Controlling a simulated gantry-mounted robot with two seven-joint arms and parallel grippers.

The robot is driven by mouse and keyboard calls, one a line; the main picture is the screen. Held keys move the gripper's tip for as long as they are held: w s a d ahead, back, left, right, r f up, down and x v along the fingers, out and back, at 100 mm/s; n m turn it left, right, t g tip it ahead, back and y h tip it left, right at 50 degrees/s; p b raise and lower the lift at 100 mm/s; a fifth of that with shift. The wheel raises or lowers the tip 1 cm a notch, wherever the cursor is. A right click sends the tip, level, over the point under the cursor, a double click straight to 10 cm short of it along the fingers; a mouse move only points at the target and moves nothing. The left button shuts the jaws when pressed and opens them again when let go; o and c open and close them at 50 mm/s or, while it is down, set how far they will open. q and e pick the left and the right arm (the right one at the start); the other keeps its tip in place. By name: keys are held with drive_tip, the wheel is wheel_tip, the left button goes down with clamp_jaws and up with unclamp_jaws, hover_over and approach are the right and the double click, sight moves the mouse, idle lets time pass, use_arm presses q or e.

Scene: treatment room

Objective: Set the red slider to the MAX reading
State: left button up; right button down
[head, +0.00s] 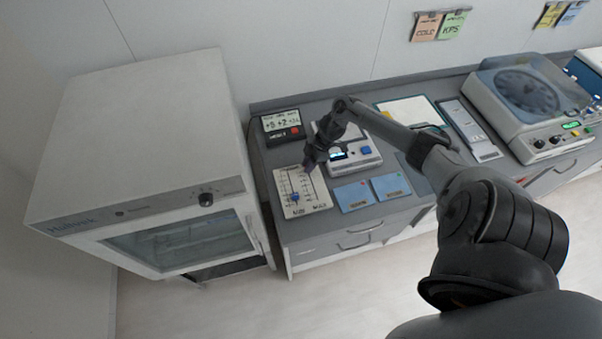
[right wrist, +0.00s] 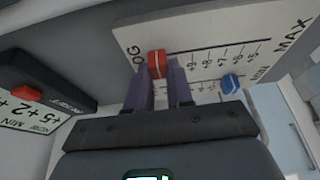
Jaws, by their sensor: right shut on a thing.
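The slider panel (head: 318,204) is a pale plate with printed scales, lying on the grey counter. In the right wrist view the panel (right wrist: 205,28) shows the red slider (right wrist: 157,63) near its left end, by letters that read "OG". The word MAX (right wrist: 291,37) is at the panel's far right end, well away from the red slider. A blue slider (right wrist: 231,83) sits on a second track; it also shows in the head view (head: 294,198). My right gripper (right wrist: 160,72) has its purple fingers shut on the red slider. In the head view this gripper (head: 309,167) hides the red slider.
A small display box (head: 283,127) with a red button stands behind the panel. A device with a lit screen (head: 352,150) is right of the gripper, with blue cards (head: 353,196) in front. A white cabinet (head: 150,130) stands left. A larger machine (head: 525,100) is at right.

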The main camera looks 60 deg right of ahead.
drive_tip(key=shift+d+f, duration=0.1)
drive_tip(key=shift+f, duration=0.05)
drive_tip(key=c, duration=1.3)
unclamp_jaws()
drive_tip(key=shift+d, duration=0.1)
drive_tip(key=o, duration=0.3)
drive_tip(key=shift+w, duration=0.15)
drive_tip(key=shift+r, duration=0.2)
drive_tip(key=p+v, duration=0.1)
drive_tip(key=v, duration=0.9)
drive_tip(key=shift+r, duration=0.3)
